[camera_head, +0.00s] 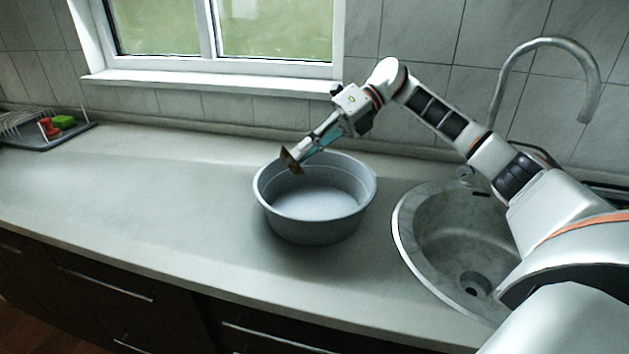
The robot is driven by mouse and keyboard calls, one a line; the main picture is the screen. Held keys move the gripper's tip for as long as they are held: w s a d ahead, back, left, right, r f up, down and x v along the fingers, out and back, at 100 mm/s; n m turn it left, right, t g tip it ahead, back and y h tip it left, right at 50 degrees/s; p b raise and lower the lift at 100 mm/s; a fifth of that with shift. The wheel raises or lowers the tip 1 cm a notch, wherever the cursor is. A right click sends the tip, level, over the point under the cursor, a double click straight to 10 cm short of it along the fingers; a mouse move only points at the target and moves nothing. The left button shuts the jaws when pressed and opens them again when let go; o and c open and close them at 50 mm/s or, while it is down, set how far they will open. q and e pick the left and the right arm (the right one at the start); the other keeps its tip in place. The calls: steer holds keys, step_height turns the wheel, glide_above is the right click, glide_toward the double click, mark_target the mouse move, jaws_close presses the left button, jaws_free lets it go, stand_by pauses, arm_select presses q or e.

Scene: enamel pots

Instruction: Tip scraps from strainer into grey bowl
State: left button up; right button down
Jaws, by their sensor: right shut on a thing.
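The grey bowl (310,222), wide and round, stands upright on the counter left of the sink. Its visible inside looks empty. My right gripper (312,147) reaches over the bowl's back left rim, pointing down to the left. It is shut on a small dark brown thing (291,161), seen tilted over the bowl near the rim. This is likely the strainer, but its shape is too small to make out, and I cannot tell whether it holds scraps. No loose scraps show in the bowl. My left gripper is not in view.
A round metal sink (450,240) with a tall curved tap (548,42) lies to the right. A dish rack (40,130) with red and green items stands at the far left. The counter (140,190) between rack and bowl is clear. A window is behind.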

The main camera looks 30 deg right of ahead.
steer(key=shift+d+f+y+b, duration=0.15)
steer(key=shift+f+y+b, duration=0.05)
steer(key=shift+y+b, duration=0.35)
steer(key=shift+d+y+b, duration=0.2)
steer(key=shift+y+b, duration=0.15)
steer(key=shift+b, duration=0.1)
steer(key=shift+d+b, duration=0.1)
steer(key=shift+b, duration=0.2)
steer(key=shift+d+y, duration=0.1)
steer(key=shift+y, duration=0.2)
steer(key=shift+s+d+f+b, duration=0.1)
steer(key=shift+f+b, duration=0.05)
steer(key=shift+b, duration=0.2)
